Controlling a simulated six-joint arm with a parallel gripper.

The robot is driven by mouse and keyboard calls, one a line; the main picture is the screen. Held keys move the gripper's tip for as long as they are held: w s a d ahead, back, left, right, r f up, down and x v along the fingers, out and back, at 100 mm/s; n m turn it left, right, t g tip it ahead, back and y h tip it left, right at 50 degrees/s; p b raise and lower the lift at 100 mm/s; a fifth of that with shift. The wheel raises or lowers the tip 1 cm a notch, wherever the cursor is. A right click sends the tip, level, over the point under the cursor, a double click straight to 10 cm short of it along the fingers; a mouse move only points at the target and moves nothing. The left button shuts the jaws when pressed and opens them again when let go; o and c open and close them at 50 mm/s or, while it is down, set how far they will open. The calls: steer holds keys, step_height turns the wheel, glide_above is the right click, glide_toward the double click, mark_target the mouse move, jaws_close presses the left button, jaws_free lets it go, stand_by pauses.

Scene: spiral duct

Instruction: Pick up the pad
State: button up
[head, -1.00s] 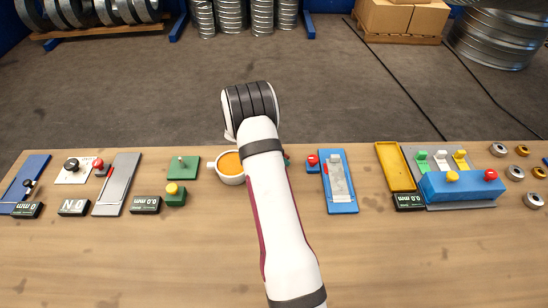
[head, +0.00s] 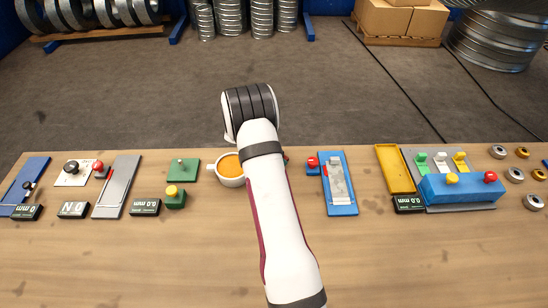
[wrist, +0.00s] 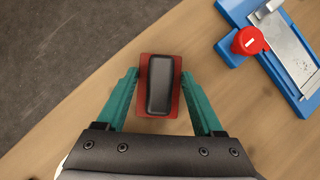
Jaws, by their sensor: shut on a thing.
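The pad is a dark grey rounded block (wrist: 160,84) on a red base (wrist: 147,127), between my gripper's fingers in the wrist view. My gripper (wrist: 160,76) has two teal fingers, one on each side, and is shut on the pad at the red base's edges. I cannot tell whether the pad touches the table or is lifted. In the head view my arm hides the pad and nearly all of the gripper.
A blue plate (head: 342,207) with a metal slide and red knob (wrist: 250,41) lies right of the gripper. A cup of orange stuff (head: 229,180) stands left of my arm. A yellow tray (head: 396,170) is further right. The table's front is clear.

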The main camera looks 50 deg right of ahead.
step_height(320, 180, up, 4)
steer(key=shift+r, duration=0.1)
steer(key=s+d+r, duration=0.3)
steer(key=s+r, duration=0.3)
steer(key=s, duration=0.5)
steer(key=shift+d+r, duration=0.2)
steer(key=shift+r, duration=0.05)
